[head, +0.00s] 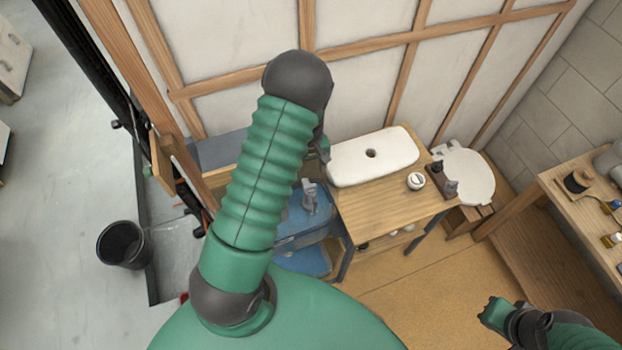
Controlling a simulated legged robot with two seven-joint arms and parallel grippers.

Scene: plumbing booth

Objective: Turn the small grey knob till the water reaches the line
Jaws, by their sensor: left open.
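I cannot make out a small grey knob or a water line for certain. A grey fitting (310,197) stands on the blue unit (302,222), right of my left arm. My left arm rises across the middle of the head view and covers what lies behind it. Only a small part of my left gripper (323,146) shows past the arm, near the white basin's left end; it is open, and I see nothing held in it.
A white basin (372,156) and a small white round item (416,181) are on a wooden bench (385,205). A black bucket (122,245) is on the left floor. A side bench (572,205) stands right. The front floor is clear.

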